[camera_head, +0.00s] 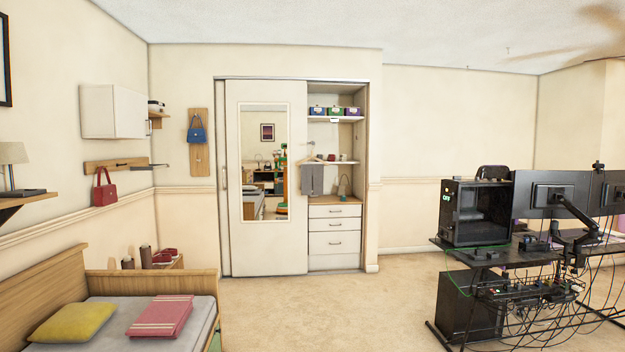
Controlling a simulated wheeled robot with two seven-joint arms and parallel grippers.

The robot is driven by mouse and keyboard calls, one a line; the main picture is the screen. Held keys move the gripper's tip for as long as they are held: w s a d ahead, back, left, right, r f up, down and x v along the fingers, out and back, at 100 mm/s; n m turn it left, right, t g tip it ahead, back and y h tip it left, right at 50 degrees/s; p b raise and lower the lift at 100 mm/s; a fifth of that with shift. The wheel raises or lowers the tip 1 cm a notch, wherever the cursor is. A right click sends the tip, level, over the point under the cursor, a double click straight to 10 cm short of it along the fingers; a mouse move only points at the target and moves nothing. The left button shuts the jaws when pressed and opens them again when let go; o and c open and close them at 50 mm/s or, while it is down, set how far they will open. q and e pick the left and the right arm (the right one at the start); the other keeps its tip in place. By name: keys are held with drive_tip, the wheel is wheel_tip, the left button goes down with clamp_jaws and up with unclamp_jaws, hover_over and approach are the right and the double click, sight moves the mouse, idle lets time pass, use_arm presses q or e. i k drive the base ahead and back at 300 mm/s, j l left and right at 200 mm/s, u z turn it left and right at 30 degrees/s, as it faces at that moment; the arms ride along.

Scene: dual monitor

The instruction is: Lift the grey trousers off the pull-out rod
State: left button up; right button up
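The grey trousers (312,179) hang in the open right part of the closet, below the middle shelf and above the drawers. They look folded over a rod, but the rod itself is too small to make out clearly. A pale hanger (307,155) shows just above them. Neither of my grippers is in view, and nothing touches the trousers.
A sliding door with a mirror (265,165) covers the closet's left part. White drawers (334,232) stand under the trousers. A bed (150,325) is at the lower left. A desk with a computer (476,213) and cables stands at the right. The carpet (330,310) between is clear.

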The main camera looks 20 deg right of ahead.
sight(311, 174)
drive_tip(key=i+l+z, duration=0.3)
drive_tip(key=i, duration=0.4)
drive_tip(key=i+l+z, duration=0.3)
drive_tip(key=i, duration=0.4)
drive_tip(key=i+z, duration=0.3)
drive_tip(key=i, duration=1.9)
drive_tip(key=i+l, duration=0.15)
drive_tip(key=i, duration=2.75)
drive_tip(key=i+u, duration=0.4)
drive_tip(key=i+l+u, duration=0.15)
drive_tip(key=u, duration=0.2)
drive_tip(key=i+l+u, duration=0.6)
drive_tip(key=u, duration=0.2)
drive_tip(key=i, duration=0.05)
